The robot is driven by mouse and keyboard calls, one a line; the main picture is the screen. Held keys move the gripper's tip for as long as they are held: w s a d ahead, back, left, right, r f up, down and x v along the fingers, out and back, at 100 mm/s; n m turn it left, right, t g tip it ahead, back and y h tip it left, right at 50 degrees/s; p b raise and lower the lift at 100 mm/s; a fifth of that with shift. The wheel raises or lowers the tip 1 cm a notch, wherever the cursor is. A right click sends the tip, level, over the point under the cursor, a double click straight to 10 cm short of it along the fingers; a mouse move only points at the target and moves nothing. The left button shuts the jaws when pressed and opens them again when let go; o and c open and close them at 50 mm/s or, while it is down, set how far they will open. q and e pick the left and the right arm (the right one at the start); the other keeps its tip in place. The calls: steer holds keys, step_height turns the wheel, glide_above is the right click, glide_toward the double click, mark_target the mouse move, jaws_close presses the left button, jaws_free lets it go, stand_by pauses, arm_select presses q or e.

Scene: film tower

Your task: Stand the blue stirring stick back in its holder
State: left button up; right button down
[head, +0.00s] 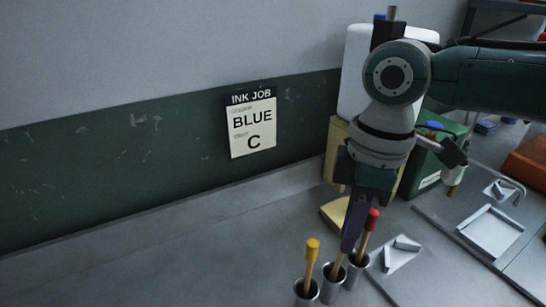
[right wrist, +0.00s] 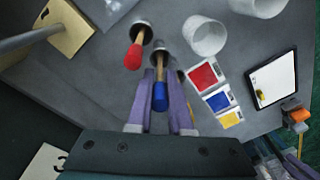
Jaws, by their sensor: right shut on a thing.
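My right gripper (head: 350,232) points down and is shut on the blue stirring stick. In the right wrist view the stick's blue tip (right wrist: 160,97) sits between the purple fingers (right wrist: 160,112). In the head view its wooden shaft (head: 338,264) runs down into the mouth of the middle metal cup (head: 333,286); how deep it sits is hidden. The blue tip is hidden there by the gripper. A yellow-tipped stick (head: 312,252) stands in the left cup. A red-tipped stick (head: 372,222) stands in the right cup. My left gripper is not in view.
An "INK JOB BLUE C" sign (head: 252,125) hangs on the wall. A yellow block (head: 337,213) stands behind the cups. White cups (right wrist: 205,37) and colour cards (right wrist: 203,76) lie near them in the right wrist view. The counter left of the cups is clear.

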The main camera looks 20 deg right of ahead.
steer(key=c, duration=0.8)
jaws_free()
steer(key=shift+o, duration=0.2)
steer(key=r, duration=1)
steer(key=shift+d, duration=0.4)
